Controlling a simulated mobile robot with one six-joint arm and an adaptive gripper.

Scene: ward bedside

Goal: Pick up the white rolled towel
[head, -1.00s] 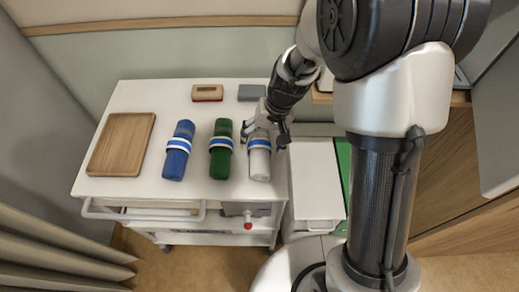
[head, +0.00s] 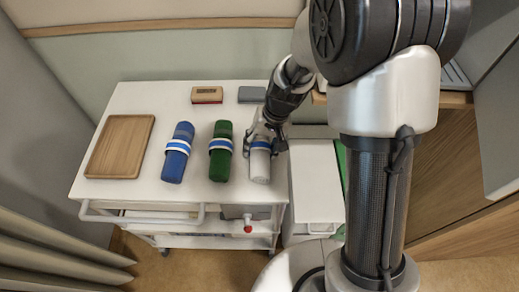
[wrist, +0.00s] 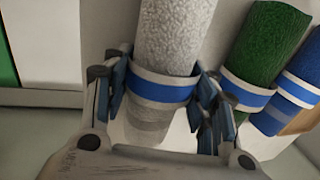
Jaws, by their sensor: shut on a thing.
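The white rolled towel (head: 260,167) with a blue and white band is at the right end of a row of towels on the white cart top. My gripper (head: 265,143) is around its banded middle, one finger on each side. In the wrist view the white towel (wrist: 176,35) stands between the blue-padded fingers (wrist: 163,95), which press at its band. I cannot tell whether the towel is lifted clear of the cart. Part of the towel is hidden by my gripper in the head view.
A green rolled towel (head: 220,157) lies just left of the white one, and a blue one (head: 178,155) further left. A wooden tray (head: 97,176) sits at the cart's left. A brown-red box (head: 207,95) and grey box (head: 251,94) are at the back. The cart (head: 140,190) has a front rail.

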